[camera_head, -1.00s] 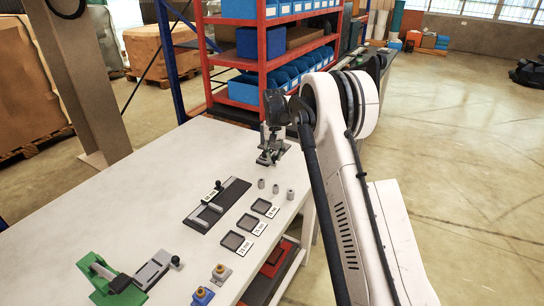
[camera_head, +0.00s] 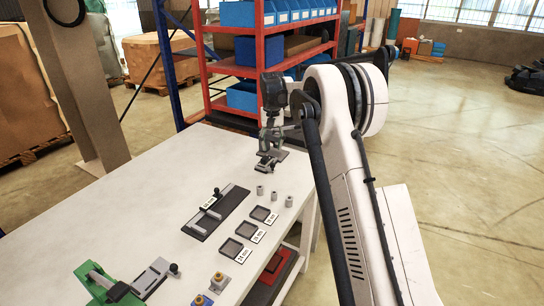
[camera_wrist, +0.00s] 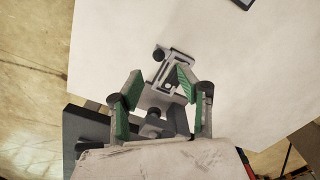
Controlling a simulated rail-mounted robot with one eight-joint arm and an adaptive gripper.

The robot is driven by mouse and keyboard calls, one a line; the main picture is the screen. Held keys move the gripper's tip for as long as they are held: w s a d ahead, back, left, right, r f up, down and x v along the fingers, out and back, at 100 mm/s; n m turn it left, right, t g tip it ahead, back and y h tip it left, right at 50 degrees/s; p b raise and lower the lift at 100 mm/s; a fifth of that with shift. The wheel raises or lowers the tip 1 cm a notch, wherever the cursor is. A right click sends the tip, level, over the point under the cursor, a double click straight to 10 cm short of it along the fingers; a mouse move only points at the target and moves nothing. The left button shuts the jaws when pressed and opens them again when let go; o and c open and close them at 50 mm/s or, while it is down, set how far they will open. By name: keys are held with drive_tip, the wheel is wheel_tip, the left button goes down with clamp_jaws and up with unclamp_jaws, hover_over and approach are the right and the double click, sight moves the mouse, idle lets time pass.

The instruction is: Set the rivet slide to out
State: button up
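I cannot read which fixture is the rivet slide. A small grey fixture (camera_head: 272,160) stands at the far end of the white table, under my gripper (camera_head: 268,143). In the wrist view, a grey slotted frame with a round black knob (camera_wrist: 158,55) lies beyond and between the fingers. My gripper (camera_wrist: 158,80) has two green-padded fingers, open, with a clear gap. Contact with the fixture cannot be told. A dark slide plate (camera_head: 217,212) with a grey bar, black knob and white label lies mid-table. A grey slide (camera_head: 154,277) with a black knob lies nearer.
The white table (camera_head: 130,208) has free room on its left. Several grey cylinders (camera_head: 274,196) stand near its right edge, beside labelled square trays (camera_head: 248,237). A green device (camera_head: 97,276) and round buttons (camera_head: 218,281) are at the front. A red shelf (camera_head: 260,60) stands behind.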

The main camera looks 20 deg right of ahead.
drive_tip(key=shift+r, duration=1.7)
drive_tip(key=s+a+r+n+t, duration=0.1)
drive_tip(key=s+a+r+t, duration=0.15)
drive_tip(key=s+r, duration=0.75)
drive_tip(key=s+a+r+t, duration=0.1)
drive_tip(key=s+a+r, duration=0.35)
drive_tip(key=s, duration=0.85)
drive_tip(key=s+a+f+t, duration=0.1)
drive_tip(key=s+f+t, duration=0.1)
drive_tip(key=s, duration=1.1)
drive_tip(key=s+a+f+n+t, duration=0.1)
drive_tip(key=s+f, duration=0.4)
drive_tip(key=s, duration=0.8)
drive_tip(key=shift+s+t, duration=0.35)
drive_tip(key=shift+s, duration=0.05)
